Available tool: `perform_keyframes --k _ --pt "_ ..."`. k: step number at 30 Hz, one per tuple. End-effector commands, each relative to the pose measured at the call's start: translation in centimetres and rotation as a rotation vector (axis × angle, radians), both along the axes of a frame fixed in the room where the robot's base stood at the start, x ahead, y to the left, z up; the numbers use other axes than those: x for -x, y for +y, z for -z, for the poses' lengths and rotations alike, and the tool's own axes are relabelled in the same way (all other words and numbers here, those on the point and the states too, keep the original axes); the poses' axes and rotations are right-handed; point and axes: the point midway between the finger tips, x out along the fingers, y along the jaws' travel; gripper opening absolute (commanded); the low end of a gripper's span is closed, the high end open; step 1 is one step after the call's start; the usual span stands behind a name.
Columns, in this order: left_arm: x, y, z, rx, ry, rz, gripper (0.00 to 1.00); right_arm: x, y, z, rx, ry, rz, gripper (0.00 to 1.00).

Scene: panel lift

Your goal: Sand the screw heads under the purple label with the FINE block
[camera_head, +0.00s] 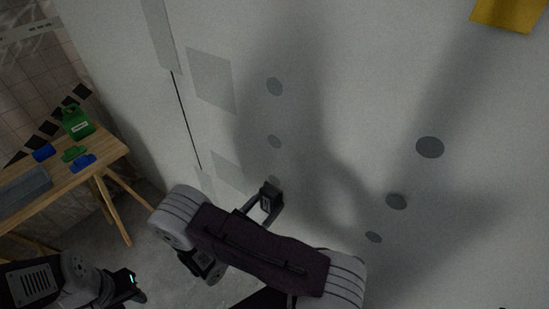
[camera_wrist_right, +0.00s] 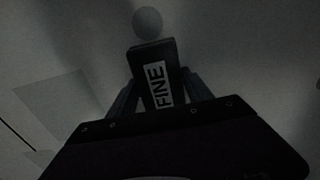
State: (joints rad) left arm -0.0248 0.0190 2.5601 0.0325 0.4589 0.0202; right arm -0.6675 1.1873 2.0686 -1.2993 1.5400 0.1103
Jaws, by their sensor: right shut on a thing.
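My right gripper (camera_head: 266,207) is shut on the block marked FINE (camera_wrist_right: 158,80), a dark block with a white label, held close to the pale panel (camera_head: 340,60). In the right wrist view, a round grey screw head (camera_wrist_right: 147,22) lies just beyond the block's far end; I cannot tell whether they touch. In the head view, one column of screw heads (camera_head: 274,86) runs down above the right gripper, and another (camera_head: 430,147) stands to the right. No purple label shows. My left gripper (camera_head: 132,288) is at the bottom left, dark and unclear.
A wooden table (camera_head: 112,152) at the left bears a green container (camera_head: 77,122), small blue (camera_head: 43,153) and green (camera_head: 73,154) pieces, and a grey tray (camera_head: 25,188). A yellow label (camera_head: 510,13) is at the panel's top right. Arm shadows darken the panel.

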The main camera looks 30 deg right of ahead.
Motion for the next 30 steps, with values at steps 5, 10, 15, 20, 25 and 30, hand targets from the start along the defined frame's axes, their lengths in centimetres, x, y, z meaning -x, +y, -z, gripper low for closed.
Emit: perform_keyframes --k 5,10,15,20,25,30 --pt "0.0 0.0 -3.2 0.0 0.0 0.0 0.36 0.0 -0.1 -3.4 0.001 -0.001 0.001 0.17" --pt "0.0 0.0 -5.3 0.0 0.0 0.0 0.36 -0.1 -0.2 -5.8 0.001 -0.001 0.002 0.17" --pt "0.0 0.0 -5.2 0.0 0.0 0.0 0.36 -0.1 -0.2 -5.8 0.002 -0.001 0.002 0.17" --pt "0.0 0.0 -6.4 0.0 0.0 0.0 0.36 -0.1 -0.2 -7.0 0.002 -0.001 0.002 0.17" --pt "0.0 0.0 -8.9 0.0 0.0 0.0 0.36 0.0 -0.1 -9.8 0.002 -0.001 0.001 0.17" --pt "0.0 0.0 -11.0 0.0 0.0 0.0 0.36 0.0 0.0 -12.2 0.002 -0.001 0.001 0.17"
